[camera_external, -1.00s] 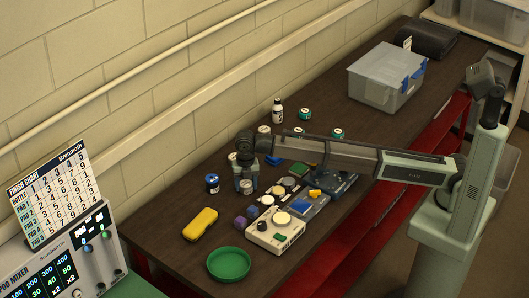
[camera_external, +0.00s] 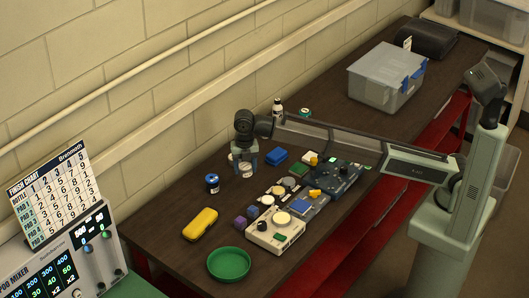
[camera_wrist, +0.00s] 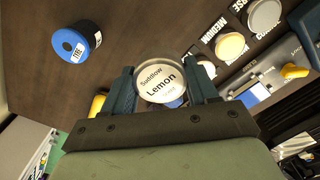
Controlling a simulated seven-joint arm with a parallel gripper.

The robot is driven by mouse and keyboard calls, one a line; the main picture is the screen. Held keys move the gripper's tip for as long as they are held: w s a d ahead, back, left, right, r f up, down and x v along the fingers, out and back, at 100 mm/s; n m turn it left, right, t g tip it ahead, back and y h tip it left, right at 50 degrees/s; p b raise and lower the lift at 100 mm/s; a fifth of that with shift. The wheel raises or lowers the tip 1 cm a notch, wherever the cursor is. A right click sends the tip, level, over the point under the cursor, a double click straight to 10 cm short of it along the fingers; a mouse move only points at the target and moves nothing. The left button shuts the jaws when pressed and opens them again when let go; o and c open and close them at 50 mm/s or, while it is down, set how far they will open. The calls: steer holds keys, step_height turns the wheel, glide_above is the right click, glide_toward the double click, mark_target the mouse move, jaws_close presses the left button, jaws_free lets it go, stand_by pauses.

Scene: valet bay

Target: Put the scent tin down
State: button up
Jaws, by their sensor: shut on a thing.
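My gripper (camera_external: 246,166) is shut on the scent tin, a round tin with a pale lid. In the wrist view the scent tin (camera_wrist: 160,78) sits between the two fingers with its lid facing the camera, reading "Suddlow Lemon". In the outside view it is small and partly covered by the fingers, above the left part of the dark bench (camera_external: 165,225). I cannot tell from these views how far its underside is from the bench top.
A blue-topped canister (camera_external: 212,184) stands to the left of my gripper, a blue block (camera_external: 277,155) to the right. A yellow case (camera_external: 200,224), green dish (camera_external: 229,264) and control box (camera_external: 274,232) lie nearer. A grey bin (camera_external: 387,77) stands farther right.

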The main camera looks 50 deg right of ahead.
steer(key=s+a+n, duration=0.1)
steer(key=s+a, duration=0.5)
steer(key=a, duration=0.2)
steer(key=s+a+n, duration=0.1)
steer(key=s+a, duration=0.5)
steer(key=a, duration=0.2)
steer(key=s+a+n, duration=0.2)
steer(key=s+a, duration=0.4)
steer(key=a, duration=0.3)
steer(key=shift+s+a+f, duration=0.1)
steer(key=shift+s, duration=0.25)
steer(key=m, duration=0.2)
glide_toward(229, 266)
steer(key=shift+f, duration=3.2)
steer(key=shift+f, duration=0.1)
steer(key=o, duration=1.1)
steer(key=shift+c, duration=0.2)
step_height(229, 266, up, 12)
